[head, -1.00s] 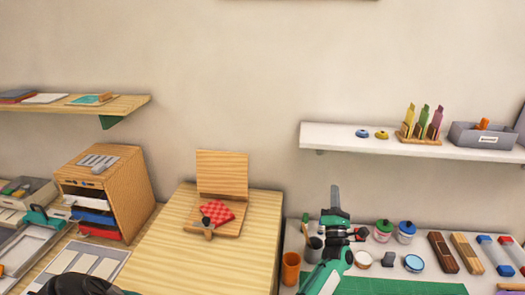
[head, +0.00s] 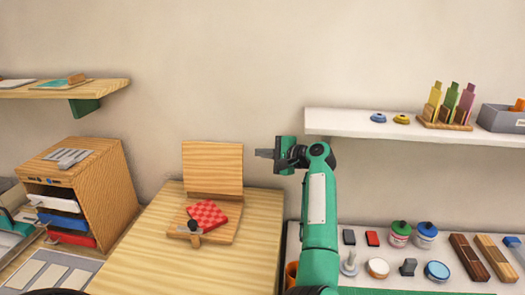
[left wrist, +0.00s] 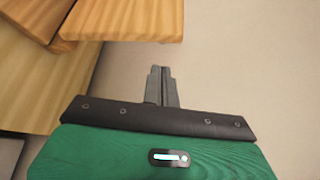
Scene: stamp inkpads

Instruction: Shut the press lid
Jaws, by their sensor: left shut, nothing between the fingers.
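The wooden press stands on a light wooden table in the head view. Its lid (head: 212,168) stands upright at the back, open. Its base (head: 222,234) lies flat, with a red checked piece (head: 208,214) on it and a dark knob with a wooden tab (head: 194,229) at its front. My left gripper (head: 258,153) is to the right of the lid, near the height of its upper part, pointing left with a small gap in the picture. Its fingers (left wrist: 160,72) are together and empty in the left wrist view, with wooden parts at upper left. My right gripper is out of view.
A white shelf (head: 340,122) is just right of my left gripper. A wooden drawer unit (head: 100,185) stands left of the press. Inkpads, jars and wooden blocks (head: 470,258) cover the bench at right. The table (head: 150,250) around the press is clear.

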